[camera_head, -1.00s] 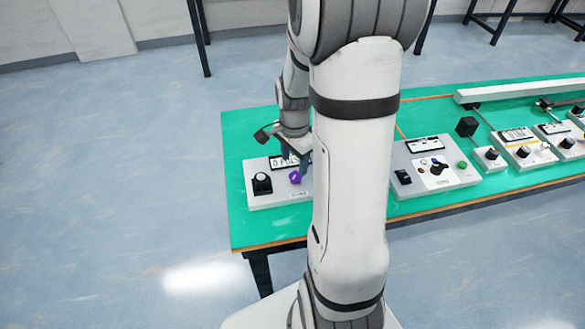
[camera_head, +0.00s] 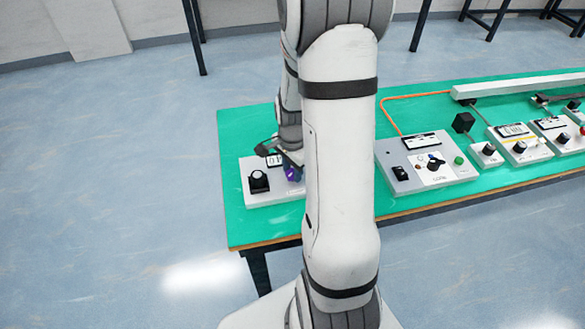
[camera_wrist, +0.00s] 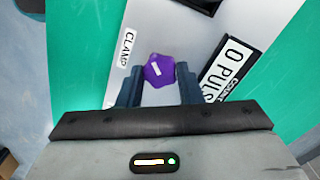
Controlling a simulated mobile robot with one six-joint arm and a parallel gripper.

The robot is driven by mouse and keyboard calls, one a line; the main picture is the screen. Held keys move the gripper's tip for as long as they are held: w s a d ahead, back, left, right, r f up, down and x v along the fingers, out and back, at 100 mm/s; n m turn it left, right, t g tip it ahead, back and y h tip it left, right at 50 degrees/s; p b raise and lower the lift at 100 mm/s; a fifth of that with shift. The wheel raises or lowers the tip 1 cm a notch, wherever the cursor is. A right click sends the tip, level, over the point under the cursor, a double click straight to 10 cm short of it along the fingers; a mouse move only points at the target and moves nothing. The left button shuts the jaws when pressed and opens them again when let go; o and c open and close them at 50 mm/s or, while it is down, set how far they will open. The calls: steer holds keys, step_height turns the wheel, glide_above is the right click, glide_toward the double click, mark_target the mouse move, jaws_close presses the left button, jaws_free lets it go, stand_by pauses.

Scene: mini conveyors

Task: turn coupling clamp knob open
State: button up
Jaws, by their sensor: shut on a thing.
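The coupling clamp knob is a purple knob (camera_wrist: 158,71) with a light mark on top, beside a label reading CLAMP in the wrist view. In the head view the knob (camera_head: 292,174) is partly hidden by my gripper and arm. It sits on a grey-white panel (camera_head: 268,194) at the left end of the green table. My gripper (camera_wrist: 158,78) has its two dark fingers on either side of the knob, shut on it. The panel looks turned at an angle in the wrist view.
A black knob (camera_head: 258,181) stands left on the same panel, with a counter display (camera_wrist: 228,66) behind. A second panel (camera_head: 445,184) lies right of my arm, with more small control boxes (camera_head: 521,150) further right. The green table (camera_head: 232,226) has bare space around the left panel.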

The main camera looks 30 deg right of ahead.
steer(key=c, duration=0.4)
steer(key=shift+n, duration=0.4)
steer(key=n, duration=0.2)
steer(key=shift+n+b, duration=0.4)
steer(key=n, duration=0.4)
steer(key=shift+n+b, duration=0.3)
steer(key=shift+b, duration=0.05)
steer(key=n, duration=0.5)
steer(key=shift+w+b, duration=0.1)
steer(key=shift+b, duration=0.25)
steer(key=n, duration=0.4)
steer(key=shift+n, duration=0.3)
steer(key=shift+r, duration=0.1)
